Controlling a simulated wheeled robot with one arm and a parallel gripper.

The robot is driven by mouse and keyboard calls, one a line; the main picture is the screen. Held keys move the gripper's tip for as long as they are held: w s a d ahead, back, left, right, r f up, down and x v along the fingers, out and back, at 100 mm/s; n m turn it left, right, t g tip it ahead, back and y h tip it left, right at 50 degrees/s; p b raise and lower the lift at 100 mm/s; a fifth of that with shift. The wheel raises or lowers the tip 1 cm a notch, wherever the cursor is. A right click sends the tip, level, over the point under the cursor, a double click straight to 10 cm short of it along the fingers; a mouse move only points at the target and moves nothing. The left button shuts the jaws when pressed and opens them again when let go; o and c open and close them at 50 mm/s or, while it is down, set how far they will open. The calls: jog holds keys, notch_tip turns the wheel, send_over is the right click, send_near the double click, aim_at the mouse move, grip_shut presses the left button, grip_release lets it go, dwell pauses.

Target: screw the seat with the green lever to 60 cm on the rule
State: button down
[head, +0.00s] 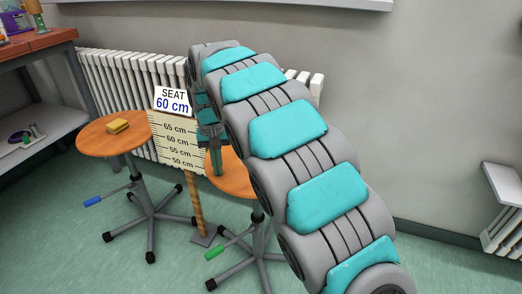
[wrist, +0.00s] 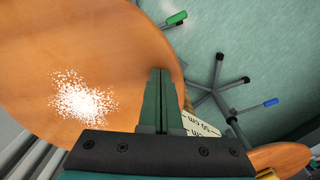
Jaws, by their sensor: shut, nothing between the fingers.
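The stool with the green lever (head: 214,253) has a round orange wooden seat (head: 236,184), partly hidden behind my arm and the rule. Its seat (wrist: 60,35) fills much of the wrist view, with the green lever (wrist: 177,18) beyond its edge. The cream rule (head: 178,139) stands between two stools, marked 50 to 65 cm, under a sign (head: 172,99) reading SEAT 60 cm. In the picture the seat lies around and below the 50 cm mark; its exact height is unclear. My gripper (head: 216,172) is shut and empty, pointing down over the seat; its fingers (wrist: 160,72) show in the wrist view. Contact is unclear.
A white radiator (head: 105,75) is behind. A wooden bench (head: 40,41) is at left, a white shelf (head: 505,183) at right. Floor at right is clear.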

jog(key=shift+r+p, duration=0.45)
jog(key=shift+r, duration=0.85)
jog(key=s+d+b, duration=0.1)
jog(key=d, duration=0.3)
jog(key=s+d+b, duration=0.1)
jog(key=s+d, duration=0.1)
jog(key=d, duration=0.3)
jog(key=s+d+b, duration=0.1)
jog(key=s+d, duration=0.1)
jog(key=d, duration=0.2)
jog(key=shift+d+b, duration=0.2)
jog(key=shift+b, duration=0.15)
jog(key=shift+f, duration=0.15)
jog(key=shift+f, duration=0.35)
jog(key=shift+f+b, duration=0.45)
jog(key=shift+f, duration=0.5)
